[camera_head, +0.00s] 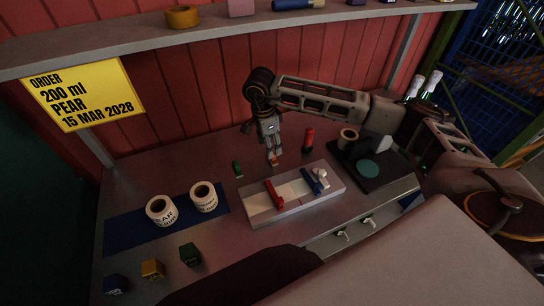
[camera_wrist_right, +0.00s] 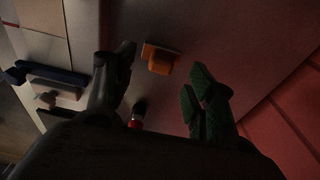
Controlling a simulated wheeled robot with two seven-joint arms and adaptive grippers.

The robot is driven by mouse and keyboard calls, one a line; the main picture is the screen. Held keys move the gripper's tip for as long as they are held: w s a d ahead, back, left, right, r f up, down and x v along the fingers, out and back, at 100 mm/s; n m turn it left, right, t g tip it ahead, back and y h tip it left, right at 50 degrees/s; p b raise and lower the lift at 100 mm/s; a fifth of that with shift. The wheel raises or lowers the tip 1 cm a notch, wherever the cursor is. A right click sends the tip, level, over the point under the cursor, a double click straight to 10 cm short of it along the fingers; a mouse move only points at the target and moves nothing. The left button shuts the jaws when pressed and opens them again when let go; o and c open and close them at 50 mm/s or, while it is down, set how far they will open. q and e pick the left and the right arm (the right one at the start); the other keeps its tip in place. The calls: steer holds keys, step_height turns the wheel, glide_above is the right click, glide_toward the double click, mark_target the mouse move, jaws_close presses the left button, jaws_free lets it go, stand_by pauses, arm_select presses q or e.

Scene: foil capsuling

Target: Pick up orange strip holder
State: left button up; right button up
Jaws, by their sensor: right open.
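The orange strip holder (camera_wrist_right: 161,61) is a small orange block on a pale flat piece, on the grey bench in the right wrist view. In the head view a bit of the orange holder (camera_head: 275,161) shows under my right gripper (camera_head: 271,153), which points down behind the white fixture. In the wrist view my right gripper (camera_wrist_right: 160,75) is open and empty, with one finger on each side of the holder in the picture. I cannot tell the height gap between fingertips and holder. My left gripper is not in view.
The white fixture (camera_head: 259,213) with red and blue clamps stands in front. A green holder (camera_head: 237,169) stands left of the gripper, a red one (camera_head: 308,139) right. A black tray (camera_head: 396,185) is right; a shelf hangs above.

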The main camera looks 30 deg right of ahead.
steer(key=shift+d+f+p, duration=0.2)
steer(key=shift+f+p, duration=0.15)
steer(key=shift+f, duration=0.65)
steer(key=shift+d+f+p, duration=0.2)
steer(key=shift+f+p, duration=0.1)
steer(key=shift+f, duration=0.65)
steer(key=shift+d+f, duration=0.1)
steer(key=shift+f, duration=0.5)
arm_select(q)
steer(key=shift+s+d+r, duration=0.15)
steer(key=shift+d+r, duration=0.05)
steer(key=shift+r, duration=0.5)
arm_select(e)
steer(key=shift+c, duration=0.2)
steer(key=c, duration=1.1)
steer(key=shift+o, duration=0.2)
steer(key=shift+w+r, duration=0.1)
